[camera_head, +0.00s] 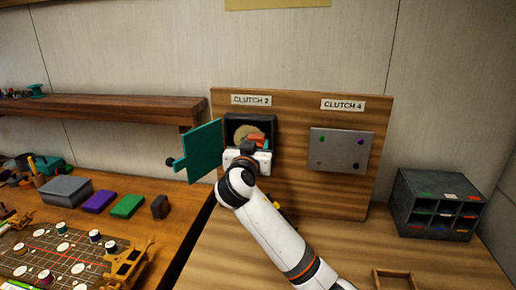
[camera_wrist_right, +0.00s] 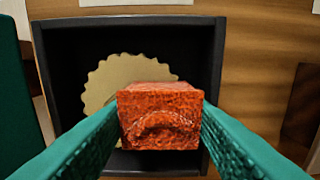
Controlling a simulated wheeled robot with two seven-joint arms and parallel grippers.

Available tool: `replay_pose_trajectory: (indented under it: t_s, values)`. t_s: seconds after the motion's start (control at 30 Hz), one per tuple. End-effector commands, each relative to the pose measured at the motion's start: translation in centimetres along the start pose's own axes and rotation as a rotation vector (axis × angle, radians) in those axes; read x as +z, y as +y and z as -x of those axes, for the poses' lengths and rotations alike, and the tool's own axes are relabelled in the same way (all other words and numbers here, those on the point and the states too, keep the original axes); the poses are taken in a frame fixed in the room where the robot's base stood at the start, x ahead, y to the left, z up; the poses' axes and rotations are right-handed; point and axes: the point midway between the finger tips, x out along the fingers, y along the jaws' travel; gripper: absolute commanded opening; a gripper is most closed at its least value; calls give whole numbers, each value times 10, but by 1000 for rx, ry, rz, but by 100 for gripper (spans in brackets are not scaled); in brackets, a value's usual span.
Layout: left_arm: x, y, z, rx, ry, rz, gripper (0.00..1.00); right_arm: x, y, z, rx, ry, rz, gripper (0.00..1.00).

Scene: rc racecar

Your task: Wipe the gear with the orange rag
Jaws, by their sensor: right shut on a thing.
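My right gripper (camera_wrist_right: 160,120) is shut on the orange rag (camera_wrist_right: 160,118), a block-like piece held between its two green fingers. The rag is in front of the tan gear (camera_wrist_right: 112,75) and hides its lower right part. The gear sits inside an open black box (camera_wrist_right: 210,50). In the head view the gear (camera_head: 244,131) shows in the box under the CLUTCH 2 label, with the rag (camera_head: 256,138) at its right side. Whether the rag touches the gear is hard to tell. My left gripper is not in view.
The box's teal door (camera_head: 203,150) stands open to the left. A closed grey plate (camera_head: 340,149) under CLUTCH 4 is on the same wooden board (camera_head: 300,190). A dark compartment organizer (camera_head: 437,203) stands at the right. The left table holds boxes and a game board.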

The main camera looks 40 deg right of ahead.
Motion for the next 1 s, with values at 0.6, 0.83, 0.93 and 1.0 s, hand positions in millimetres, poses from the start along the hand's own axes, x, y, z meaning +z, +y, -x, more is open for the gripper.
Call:
replay_pose_trajectory:
  t_s: [0.6,0.83,0.93,1.0]
  values:
    - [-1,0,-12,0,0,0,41,-2,42,0,5,2,-1,27]
    - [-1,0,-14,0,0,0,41,0,52,1,5,0,0,27]
    - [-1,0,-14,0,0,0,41,0,51,1,6,-1,0,27]
    - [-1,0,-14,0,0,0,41,0,51,1,6,-1,0,27]
